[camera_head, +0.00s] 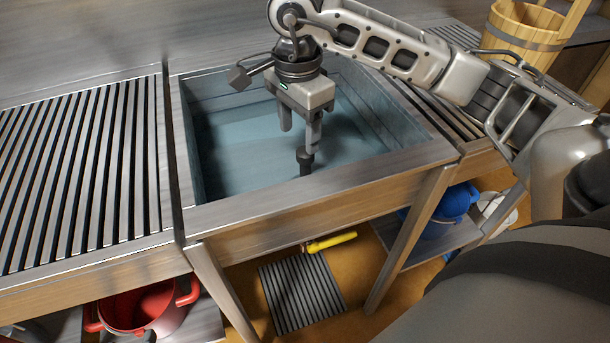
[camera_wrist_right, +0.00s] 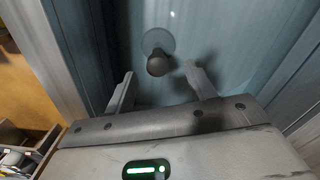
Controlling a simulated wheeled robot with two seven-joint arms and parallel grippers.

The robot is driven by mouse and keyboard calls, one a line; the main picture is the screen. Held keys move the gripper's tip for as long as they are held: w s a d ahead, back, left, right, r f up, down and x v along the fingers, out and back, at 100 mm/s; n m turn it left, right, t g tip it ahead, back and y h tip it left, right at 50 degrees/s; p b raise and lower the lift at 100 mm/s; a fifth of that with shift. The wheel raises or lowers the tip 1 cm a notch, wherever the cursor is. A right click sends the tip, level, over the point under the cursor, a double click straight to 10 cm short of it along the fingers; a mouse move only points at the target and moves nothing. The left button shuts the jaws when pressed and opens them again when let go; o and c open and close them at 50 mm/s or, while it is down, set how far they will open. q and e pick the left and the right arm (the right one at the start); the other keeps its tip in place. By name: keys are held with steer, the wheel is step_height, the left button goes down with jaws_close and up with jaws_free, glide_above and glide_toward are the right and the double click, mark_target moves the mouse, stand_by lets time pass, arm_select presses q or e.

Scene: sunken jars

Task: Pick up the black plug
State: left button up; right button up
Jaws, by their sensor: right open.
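The black plug (camera_head: 305,160) stands upright in the sunken basin (camera_head: 240,178), near its front wall. In the right wrist view the plug (camera_wrist_right: 157,63) shows a dark rounded top, with a paler round patch around its base. My right gripper (camera_head: 299,138) is open and empty, pointing down into the basin just above the plug. In the right wrist view the plug's top lies a little beyond the gap between the fingertips (camera_wrist_right: 159,73), and no contact shows. Water seems to cover the basin floor. My left gripper is not in view.
Slatted boards (camera_head: 85,165) flank the basin, and its wooden rim surrounds the gripper. A wooden bucket (camera_head: 525,30) stands at the back right.

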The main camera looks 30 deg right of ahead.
mark_target(305, 159)
step_height(305, 159, down, 3)
steer(key=shift+r, duration=0.2)
steer(key=f, duration=0.3)
steer(key=d+f, duration=0.1)
steer(key=shift+s+f, duration=0.15)
steer(key=shift+s, duration=0.2)
steer(key=shift+f, duration=0.35)
steer(key=c, duration=1.1)
